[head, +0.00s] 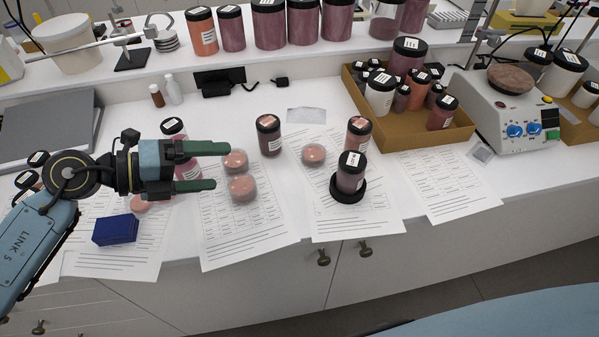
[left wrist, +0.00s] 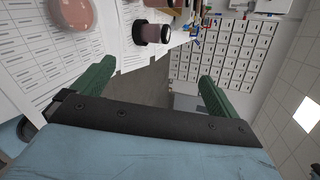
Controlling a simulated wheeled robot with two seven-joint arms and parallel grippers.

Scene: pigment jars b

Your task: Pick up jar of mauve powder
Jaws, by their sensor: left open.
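Several jars with black lids and purplish-pink powder stand on the white bench, and I cannot read which label says mauve. One dusky purple jar (head: 351,174) stands upright in a black ring at the front. A darker jar (head: 269,137) stands behind and left of it, and a pinker one (head: 358,137) just behind it. Another pink jar (head: 172,127) is partly hidden behind my left gripper (head: 221,166). That gripper is open and empty, fingers pointing right, left of the ringed jar. The left wrist view shows its two spread fingers (left wrist: 157,70) with nothing between them.
Round clear dishes of pink powder (head: 243,188) (head: 314,155) lie on printed sheets (head: 245,235). A dark blue box (head: 115,230) sits at front left. A cardboard tray (head: 400,135) of jars and a hotplate device (head: 515,115) stand right. Larger jars (head: 270,25) line the back shelf.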

